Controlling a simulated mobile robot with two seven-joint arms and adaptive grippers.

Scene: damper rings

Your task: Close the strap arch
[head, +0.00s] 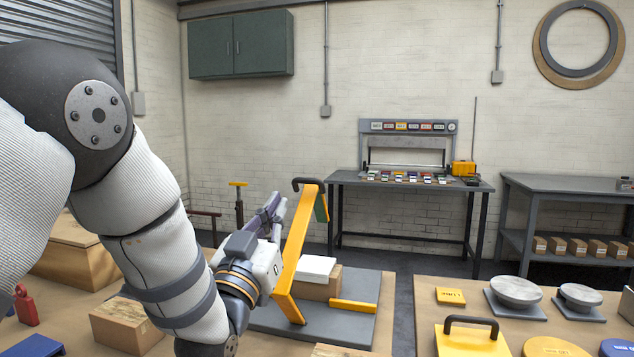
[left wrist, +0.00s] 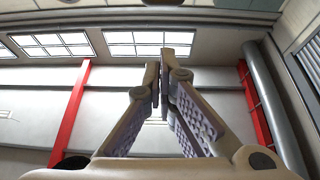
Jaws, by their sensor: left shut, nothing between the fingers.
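The strap arch (head: 301,250) is a yellow bar rising from a grey base plate (head: 376,318), tilted, with a black hooked top. A white block (head: 316,267) on a brown block (head: 318,288) sits beside it on the plate, near a low yellow bar (head: 354,306). My left gripper (head: 277,203) is just left of the arch's upper part, pointing up; I cannot tell whether it touches the arch. In the left wrist view its fingers (left wrist: 161,78) are together and empty, with only ceiling and walls behind. My right gripper is not in view.
A cardboard box (head: 126,326) and a red weight (head: 25,306) lie at the left. On the right table are a yellow plate with a black handle (head: 471,340) and round metal weights (head: 516,291). A dark workbench (head: 345,180) stands at the back wall.

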